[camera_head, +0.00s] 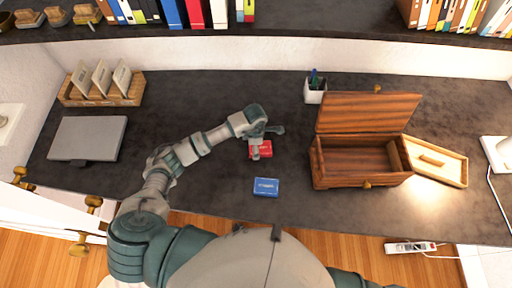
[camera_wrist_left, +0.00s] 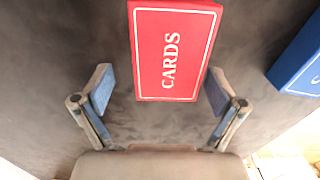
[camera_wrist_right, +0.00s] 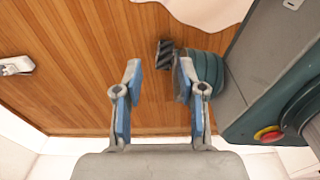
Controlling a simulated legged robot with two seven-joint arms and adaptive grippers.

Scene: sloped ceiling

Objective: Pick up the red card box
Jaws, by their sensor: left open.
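The red card box (camera_head: 264,150) lies flat on the dark desk, partly hidden under my left gripper (camera_head: 262,140) in the head view. In the left wrist view the red card box (camera_wrist_left: 175,50), with "CARDS" in white, lies ahead of the fingers. My left gripper (camera_wrist_left: 160,98) is open, its fingers on either side of the box's near end; I cannot tell whether they touch it. My right gripper (camera_wrist_right: 158,82) has its fingers apart and nothing between them, with the wooden floor beyond.
A blue card box (camera_head: 266,187) lies nearer the desk's front edge and shows in the left wrist view (camera_wrist_left: 300,62). An open wooden box (camera_head: 362,178) stands to the right. A pen cup (camera_head: 314,95) is behind. A closed laptop (camera_head: 88,138) lies left.

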